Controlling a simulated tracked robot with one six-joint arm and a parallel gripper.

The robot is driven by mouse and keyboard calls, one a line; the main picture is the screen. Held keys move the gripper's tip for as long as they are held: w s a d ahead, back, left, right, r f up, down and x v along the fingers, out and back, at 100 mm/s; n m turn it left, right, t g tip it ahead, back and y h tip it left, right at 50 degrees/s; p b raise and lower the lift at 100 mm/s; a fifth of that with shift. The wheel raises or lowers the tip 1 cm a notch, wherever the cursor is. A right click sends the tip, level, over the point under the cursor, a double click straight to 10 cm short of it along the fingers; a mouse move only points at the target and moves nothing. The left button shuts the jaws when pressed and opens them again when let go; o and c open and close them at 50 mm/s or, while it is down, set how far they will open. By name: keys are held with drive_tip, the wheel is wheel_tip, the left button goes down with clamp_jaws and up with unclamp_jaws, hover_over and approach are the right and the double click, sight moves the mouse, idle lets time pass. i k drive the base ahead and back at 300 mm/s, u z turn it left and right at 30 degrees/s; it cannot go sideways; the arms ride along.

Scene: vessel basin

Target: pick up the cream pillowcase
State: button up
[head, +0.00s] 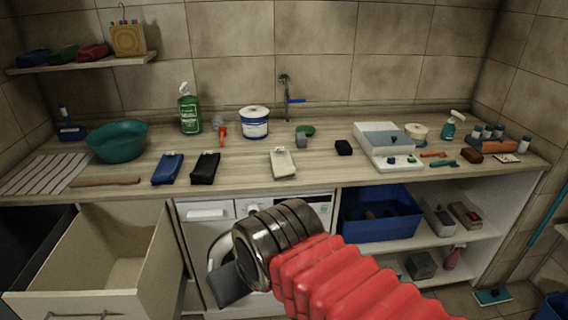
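A cream folded cloth, which looks like the pillowcase (282,163), lies flat near the front edge of the wooden counter, about the middle. Nothing covers it. My gripper (230,286) is low in front of the washing machine, below and left of the cream cloth and well apart from it. Only a dark grey part of it shows past the metal wrist, so its fingers cannot be made out. I see nothing held in it.
Blue (168,168) and black (205,167) folded cloths lie left of the cream one. A small black block (343,147) lies to its right, then a white box (385,150). An open drawer (95,262) juts out at lower left. Bare counter surrounds the cream cloth.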

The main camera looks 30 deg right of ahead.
sight(283, 167)
drive_tip(key=u, duration=0.05)
drive_tip(key=i, duration=1)
drive_tip(key=z, duration=0.05)
